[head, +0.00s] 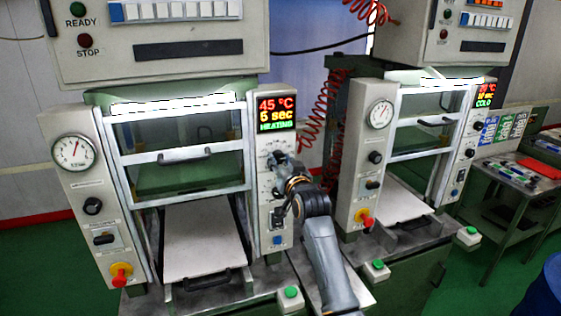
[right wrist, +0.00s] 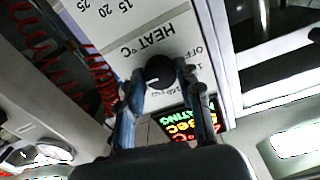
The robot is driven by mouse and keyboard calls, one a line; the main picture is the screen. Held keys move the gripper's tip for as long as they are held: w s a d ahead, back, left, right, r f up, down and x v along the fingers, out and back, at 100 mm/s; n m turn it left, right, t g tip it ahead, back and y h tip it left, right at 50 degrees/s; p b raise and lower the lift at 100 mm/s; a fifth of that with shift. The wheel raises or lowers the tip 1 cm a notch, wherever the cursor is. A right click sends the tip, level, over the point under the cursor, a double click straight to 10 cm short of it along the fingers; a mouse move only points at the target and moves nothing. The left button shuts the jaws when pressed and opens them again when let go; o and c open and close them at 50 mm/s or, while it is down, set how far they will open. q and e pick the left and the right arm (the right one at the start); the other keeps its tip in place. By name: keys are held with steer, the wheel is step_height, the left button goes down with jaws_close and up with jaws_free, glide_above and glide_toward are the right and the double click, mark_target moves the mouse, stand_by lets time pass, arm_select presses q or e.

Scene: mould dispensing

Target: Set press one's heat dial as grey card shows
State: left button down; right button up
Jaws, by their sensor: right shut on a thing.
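Press one (head: 182,155) appears to be the nearer press on the left. Its display (head: 276,112) reads 45 °C, about 5 sec and HEATING. My right gripper (head: 279,162) is at the right-hand panel below this display, covering the dial there. In the right wrist view the black heat dial (right wrist: 160,71) has a white pointer mark and sits under the label HEAT °C. The fingers of my right gripper (right wrist: 160,84) are shut on the dial, one on each side. Most of the scale is hidden or unreadable. I cannot pick out a grey card. My left gripper is not in view.
A second press (head: 405,150) stands to the right, its display (head: 485,96) ending in a green word like COLD. Several coloured cards (head: 490,130) stand above a side table (head: 510,175) at far right. Red coiled hoses hang between the presses. A blue drum (head: 545,290) is at lower right.

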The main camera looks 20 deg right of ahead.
steer(key=shift+f, duration=0.25)
steer(key=o, duration=1.1)
steer(key=shift+o, duration=0.3)
steer(key=shift+r, duration=0.15)
steer(key=s, duration=1.2)
